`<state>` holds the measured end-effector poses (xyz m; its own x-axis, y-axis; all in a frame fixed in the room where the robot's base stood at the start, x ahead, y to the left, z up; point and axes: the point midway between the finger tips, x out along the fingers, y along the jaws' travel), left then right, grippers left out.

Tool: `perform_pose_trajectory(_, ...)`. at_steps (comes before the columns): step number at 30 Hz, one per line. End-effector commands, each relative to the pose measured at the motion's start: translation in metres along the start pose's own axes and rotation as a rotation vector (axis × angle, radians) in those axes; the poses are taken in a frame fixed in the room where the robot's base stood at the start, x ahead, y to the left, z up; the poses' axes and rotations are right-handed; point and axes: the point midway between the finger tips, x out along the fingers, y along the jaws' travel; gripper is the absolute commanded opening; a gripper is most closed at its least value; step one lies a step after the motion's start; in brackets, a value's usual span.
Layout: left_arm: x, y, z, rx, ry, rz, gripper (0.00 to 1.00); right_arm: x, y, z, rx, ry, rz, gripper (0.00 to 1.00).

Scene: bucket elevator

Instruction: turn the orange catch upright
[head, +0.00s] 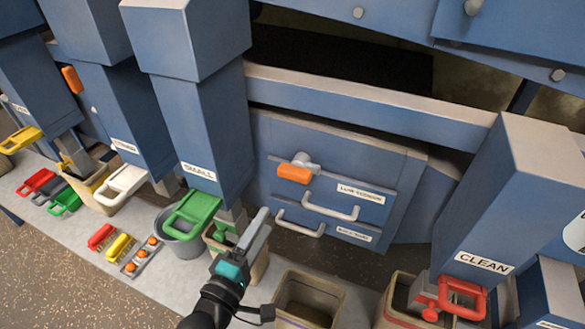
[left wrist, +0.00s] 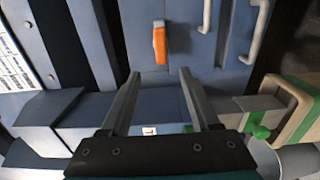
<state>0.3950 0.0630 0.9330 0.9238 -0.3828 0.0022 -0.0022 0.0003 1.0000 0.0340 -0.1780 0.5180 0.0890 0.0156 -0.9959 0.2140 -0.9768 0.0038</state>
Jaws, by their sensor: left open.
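The orange catch (head: 294,173) lies roughly level on the blue hatch panel (head: 330,194), on a grey round pivot, above and left of the upper grey handle (head: 331,207). In the left wrist view the catch (left wrist: 159,44) shows just beyond the fingertips, with its long side running up the picture. My left gripper (head: 263,214) is open and empty, below and left of the catch and apart from it. Its two fingers also show in the left wrist view (left wrist: 159,74), spread on either side of the catch's line. My right gripper is in neither view.
A lower grey handle (head: 300,225) sits on the panel. A green chute gate (head: 193,214) and a grey bucket (head: 181,243) are left of my gripper. A beige bin (head: 309,297) stands below. A blue beam (head: 370,103) crosses above the panel. Another orange piece (head: 72,79) is far left.

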Motion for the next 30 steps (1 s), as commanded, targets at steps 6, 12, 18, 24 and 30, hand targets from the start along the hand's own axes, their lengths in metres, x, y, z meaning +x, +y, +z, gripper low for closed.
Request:
perform_pose_trajectory(6,0.028,0.0,0.0,0.0,0.001,0.003,0.62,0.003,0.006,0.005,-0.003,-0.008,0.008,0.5)
perform_pose_trajectory(12,0.064,-0.001,0.0,0.003,0.001,0.002,0.62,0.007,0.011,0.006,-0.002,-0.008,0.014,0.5)
perform_pose_trajectory(18,0.099,-0.002,0.0,0.004,0.0,0.0,0.62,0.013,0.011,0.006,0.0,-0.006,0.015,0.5)
perform_pose_trajectory(24,0.129,-0.002,0.0,0.004,0.0,-0.001,0.62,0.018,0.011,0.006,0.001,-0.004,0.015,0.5)
perform_pose_trajectory(30,0.146,-0.002,0.0,0.004,0.0,-0.002,0.62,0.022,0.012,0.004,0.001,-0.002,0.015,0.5)
